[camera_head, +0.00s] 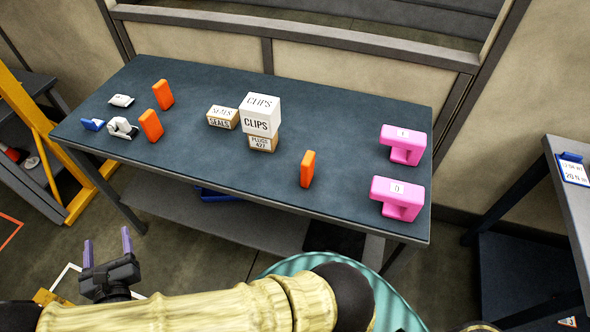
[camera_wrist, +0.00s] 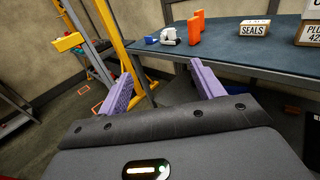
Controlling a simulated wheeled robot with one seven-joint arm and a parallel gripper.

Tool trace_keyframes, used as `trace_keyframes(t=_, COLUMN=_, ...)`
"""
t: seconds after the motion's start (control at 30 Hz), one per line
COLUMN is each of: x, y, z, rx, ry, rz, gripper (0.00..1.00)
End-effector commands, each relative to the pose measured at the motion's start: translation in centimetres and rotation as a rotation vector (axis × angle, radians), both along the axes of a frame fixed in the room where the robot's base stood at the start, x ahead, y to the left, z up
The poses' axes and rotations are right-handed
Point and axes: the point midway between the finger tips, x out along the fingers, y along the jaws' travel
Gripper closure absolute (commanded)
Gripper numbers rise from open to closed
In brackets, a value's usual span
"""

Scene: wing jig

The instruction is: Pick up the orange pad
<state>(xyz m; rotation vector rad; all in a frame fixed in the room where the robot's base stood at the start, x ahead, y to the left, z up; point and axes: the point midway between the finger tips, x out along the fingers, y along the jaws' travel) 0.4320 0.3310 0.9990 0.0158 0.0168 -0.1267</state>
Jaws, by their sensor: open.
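Three orange pads stand upright on the dark table (camera_head: 215,165) in the head view. One pad (camera_head: 163,94) is at the back left, one pad (camera_head: 151,125) is in front of it, and one pad (camera_head: 307,168) stands alone right of the middle. Two orange pads also show in the wrist view, the nearer one (camera_wrist: 194,30) partly covering the other (camera_wrist: 201,18). My gripper (camera_head: 107,243) is open and empty, in front of the table's left part and apart from every pad. Its purple fingers (camera_wrist: 160,75) are spread in the wrist view.
White boxes labelled SEALS (camera_head: 222,117) and CLIPS (camera_head: 260,115), the latter on a PLUGS box (camera_head: 263,143), stand mid-table. Pink blocks (camera_head: 403,145) (camera_head: 398,198) are at the right. Small white and blue parts (camera_head: 93,124) lie near the left pads. A yellow frame (camera_head: 35,125) stands left.

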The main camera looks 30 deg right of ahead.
Motion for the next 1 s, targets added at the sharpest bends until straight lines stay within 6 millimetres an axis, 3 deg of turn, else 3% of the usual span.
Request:
trace_keyframes(t=0.1, x=1.4, y=-4.3, z=0.7, rx=0.061, ry=0.048, rz=-0.154, gripper=0.51)
trace_keyframes(t=0.17, x=2.0, y=-7.5, z=1.0, rx=0.112, ry=0.087, rz=-0.27, gripper=0.51)
trace_keyframes(t=0.27, x=2.1, y=-13.5, z=1.3, rx=0.23, ry=0.161, rz=-0.501, gripper=0.51)
trace_keyframes(t=0.4, x=0.4, y=-21.0, z=1.3, rx=0.442, ry=0.254, rz=-0.828, gripper=0.51)
trace_keyframes(t=0.5, x=-1.7, y=-24.9, z=1.3, rx=0.616, ry=0.303, rz=-1.043, gripper=0.51)
trace_keyframes(t=0.7, x=-6.0, y=-29.3, z=1.5, rx=1.022, ry=0.341, rz=-1.422, gripper=0.51)
trace_keyframes(t=0.83, x=-8.1, y=-30.5, z=2.1, rx=1.323, ry=0.314, rz=-1.621, gripper=0.51)
trace_keyframes(t=1.0, x=-9.2, y=-31.3, z=3.7, rx=1.754, ry=0.196, rz=-1.813, gripper=0.51)
